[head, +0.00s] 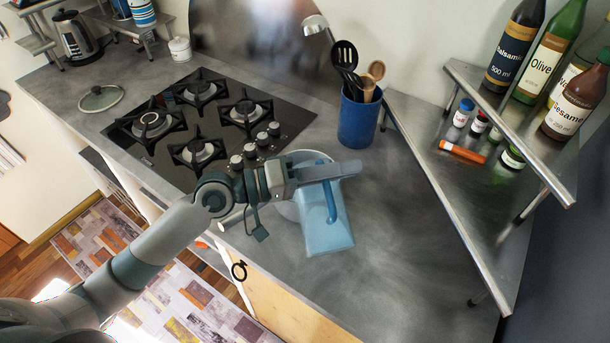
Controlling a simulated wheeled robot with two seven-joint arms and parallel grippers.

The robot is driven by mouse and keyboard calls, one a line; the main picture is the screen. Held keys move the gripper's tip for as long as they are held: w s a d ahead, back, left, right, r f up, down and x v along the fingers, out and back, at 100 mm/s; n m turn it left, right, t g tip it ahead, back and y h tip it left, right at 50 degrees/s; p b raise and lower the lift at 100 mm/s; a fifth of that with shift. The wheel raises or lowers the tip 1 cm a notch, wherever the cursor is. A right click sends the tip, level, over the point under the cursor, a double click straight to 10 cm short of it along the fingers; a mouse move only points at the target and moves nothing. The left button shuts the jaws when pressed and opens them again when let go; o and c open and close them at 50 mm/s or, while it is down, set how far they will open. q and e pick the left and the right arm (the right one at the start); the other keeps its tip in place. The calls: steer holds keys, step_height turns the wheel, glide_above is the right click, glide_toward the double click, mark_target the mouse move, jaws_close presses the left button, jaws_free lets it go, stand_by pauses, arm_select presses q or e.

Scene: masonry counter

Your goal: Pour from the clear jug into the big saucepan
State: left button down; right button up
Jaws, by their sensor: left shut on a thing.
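The clear jug (326,237) is pale blue and see-through, with a darker blue handle. My left gripper (345,170) is shut on the jug near its handle. The jug looks tilted, its broad end toward the front of the counter and its other end behind my gripper. The big saucepan (287,211) seems to be the round silver thing behind and under my gripper and the jug, mostly hidden by them. Whether any liquid is flowing, I cannot tell. My right gripper is out of view.
A stove (205,125) with several burners lies to the left. A blue utensil pot (358,117) stands behind the jug. A metal shelf (440,185) with bottles and small jars stands at right. A glass lid (101,98) lies far left. The counter right of the jug is clear.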

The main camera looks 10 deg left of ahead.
arm_select(q)
steer(key=shift+s+d+m, duration=0.2)
steer(key=shift+s+m, duration=0.35)
steer(key=shift+m, duration=0.15)
steer(key=shift+r, duration=0.15)
steer(key=shift+w, duration=0.1)
